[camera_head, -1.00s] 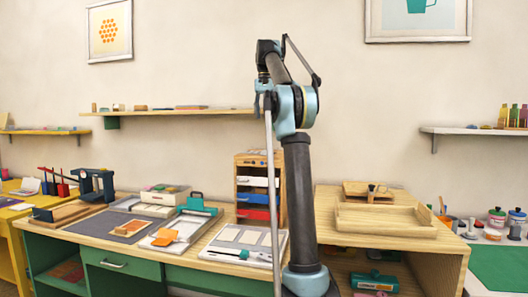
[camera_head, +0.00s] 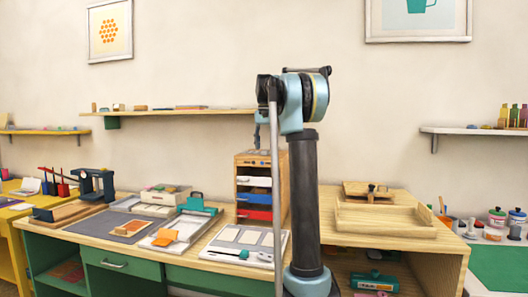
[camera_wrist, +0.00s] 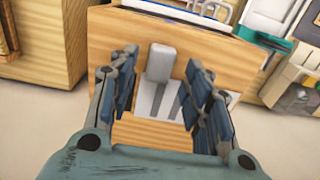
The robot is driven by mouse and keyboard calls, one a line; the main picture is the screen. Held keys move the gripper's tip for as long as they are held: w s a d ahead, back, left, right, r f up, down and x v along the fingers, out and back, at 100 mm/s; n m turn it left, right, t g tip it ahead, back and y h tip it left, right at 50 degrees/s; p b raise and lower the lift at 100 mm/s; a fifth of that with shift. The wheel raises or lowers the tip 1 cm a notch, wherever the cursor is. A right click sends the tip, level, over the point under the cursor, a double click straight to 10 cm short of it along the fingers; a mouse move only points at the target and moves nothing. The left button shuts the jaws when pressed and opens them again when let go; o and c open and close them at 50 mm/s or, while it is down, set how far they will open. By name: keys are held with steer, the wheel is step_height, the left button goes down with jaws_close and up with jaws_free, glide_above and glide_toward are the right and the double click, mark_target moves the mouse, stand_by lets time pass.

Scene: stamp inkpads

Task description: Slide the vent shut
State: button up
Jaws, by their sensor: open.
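The vent (camera_wrist: 145,98) shows in the wrist view as a pale plate with grey slots, set in the wooden top of a small cabinet (camera_wrist: 112,35). A light grey upright tab (camera_wrist: 160,62) stands at its upper end in the picture. My gripper (camera_wrist: 163,72) is open, with one dark finger on each side of the tab. Gaps show between the tab and both fingers; I cannot tell the height between them. In the head view, the cabinet (camera_head: 242,170) with its white, blue and red drawer fronts is below my gripper, and its top is seen nearly edge-on.
A white-framed tray (camera_head: 240,257) lies before the cabinet on the desk. A teal-handled item (camera_head: 197,205) stands to its left. A raised wooden stand with a shallow wooden tray (camera_head: 385,230) is on the right. A wall shelf (camera_head: 180,112) runs behind, near my arm.

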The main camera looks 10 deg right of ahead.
steer(key=shift+f, duration=1.05)
